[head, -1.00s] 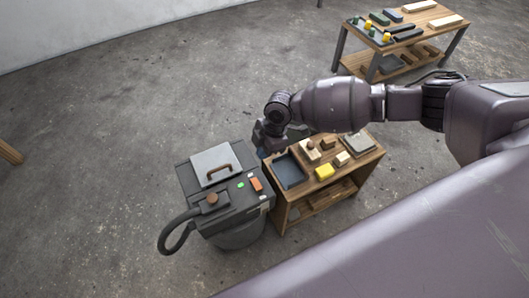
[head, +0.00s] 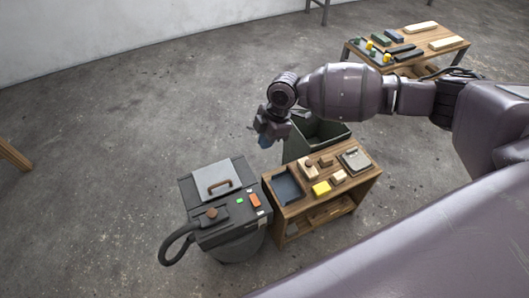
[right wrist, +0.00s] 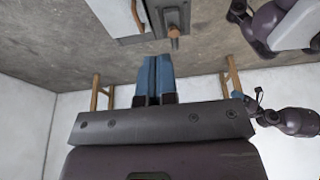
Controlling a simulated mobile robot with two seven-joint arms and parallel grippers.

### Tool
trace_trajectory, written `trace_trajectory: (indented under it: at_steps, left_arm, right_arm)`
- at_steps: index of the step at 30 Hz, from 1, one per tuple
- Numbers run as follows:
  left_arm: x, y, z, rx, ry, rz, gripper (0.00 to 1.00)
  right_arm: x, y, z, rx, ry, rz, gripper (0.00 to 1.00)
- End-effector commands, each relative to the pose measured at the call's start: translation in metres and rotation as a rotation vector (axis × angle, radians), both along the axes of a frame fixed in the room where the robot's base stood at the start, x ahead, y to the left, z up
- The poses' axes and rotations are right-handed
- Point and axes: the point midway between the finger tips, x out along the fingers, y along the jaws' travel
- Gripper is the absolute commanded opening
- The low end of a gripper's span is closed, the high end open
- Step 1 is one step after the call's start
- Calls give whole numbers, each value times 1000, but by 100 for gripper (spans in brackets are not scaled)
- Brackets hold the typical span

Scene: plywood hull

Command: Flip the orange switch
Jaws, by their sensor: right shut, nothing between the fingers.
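The orange switch (head: 253,200) sits on top of a dark grey machine (head: 213,232), near its right edge, in the head view. A small green light or button (head: 239,201) is just left of it. My right gripper (head: 265,141) hangs in the air above and behind the machine and small table, apart from the switch. In the right wrist view its blue fingers (right wrist: 154,76) are together with nothing between them. The machine shows in part at the top of that view (right wrist: 172,14); I cannot make out the switch there.
The machine has a grey lid (head: 216,179) with a brown handle and a black hose (head: 166,247). A small wooden table (head: 291,212) with blocks and a tray stands against its right. A dark bin (head: 330,131) is behind.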

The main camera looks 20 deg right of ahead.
Motion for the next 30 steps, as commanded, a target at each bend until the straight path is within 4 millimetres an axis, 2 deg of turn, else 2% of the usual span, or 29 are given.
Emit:
trace_trajectory:
  at_steps: [3, 8, 25, 30]
  left_arm:
    - [1, 1, 3, 2, -5, -2, 92]
    - [1, 1, 5, 4, -8, -4, 92]
    - [1, 1, 5, 3, -9, -4, 92]
    - [1, 0, 5, -1, -10, -1, 92]
  right_arm:
    - [2, -4, 14, -1, -1, 0, 0]
    - [3, -7, 22, 0, 0, 0, 0]
    - [3, -7, 23, 0, 2, -2, 0]
    - [9, -4, 24, 17, -10, -82, 0]
